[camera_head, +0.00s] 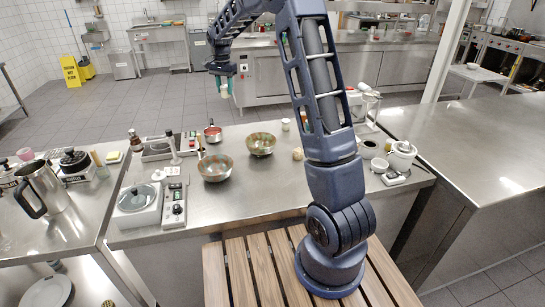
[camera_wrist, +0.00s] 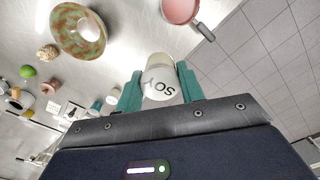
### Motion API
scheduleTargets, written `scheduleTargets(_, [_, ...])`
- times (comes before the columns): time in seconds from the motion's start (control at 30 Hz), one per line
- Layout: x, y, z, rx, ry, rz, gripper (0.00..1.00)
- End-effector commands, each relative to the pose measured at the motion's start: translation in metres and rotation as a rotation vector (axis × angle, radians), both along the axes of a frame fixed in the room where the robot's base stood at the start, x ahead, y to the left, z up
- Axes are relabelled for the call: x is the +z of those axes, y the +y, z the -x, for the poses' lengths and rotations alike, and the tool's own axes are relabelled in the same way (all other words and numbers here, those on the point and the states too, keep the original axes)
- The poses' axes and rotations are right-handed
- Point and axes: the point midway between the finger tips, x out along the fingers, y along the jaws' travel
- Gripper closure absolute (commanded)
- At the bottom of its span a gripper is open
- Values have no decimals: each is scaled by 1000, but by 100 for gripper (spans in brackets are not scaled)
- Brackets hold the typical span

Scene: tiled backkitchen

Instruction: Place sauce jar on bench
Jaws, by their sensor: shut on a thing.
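The sauce jar (camera_wrist: 160,78), pale with a dark "SOY" label, sits between the two teal fingers of my gripper (camera_wrist: 160,88) in the wrist view. The gripper is shut on it. In the head view my gripper (camera_head: 224,86) hangs high at the upper middle, with its fingers pointing down; the jar is small and hard to make out there. The steel bench (camera_head: 255,190) stands in front of my base. In the wrist view the bench top (camera_wrist: 125,25) lies beyond the jar, apart from it, with tiled floor on the right.
Clear steel shows at the front middle. A side bench (camera_head: 480,140) stands right.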

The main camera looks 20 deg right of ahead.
Motion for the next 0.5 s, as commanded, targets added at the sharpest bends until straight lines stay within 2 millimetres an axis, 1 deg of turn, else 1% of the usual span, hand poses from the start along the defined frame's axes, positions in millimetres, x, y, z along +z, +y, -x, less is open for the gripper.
scheduleTargets(0.03, [0, -17, -1, -35, -1, -1, 86])
scheduleTargets(0.1, [0, -33, -2, -71, 0, 0, 86])
scheduleTargets(0.2, [0, -49, -2, -107, -1, -1, 86])
scheduleTargets(0.27, [-1, -55, -2, -120, 0, -1, 86])
scheduleTargets(0.37, [-8, -59, -2, -130, 2, 0, 86])
scheduleTargets(0.47, [-25, -59, -2, -130, 4, 1, 86])
scheduleTargets(0.5, [-33, -59, -2, -130, 4, 1, 86])
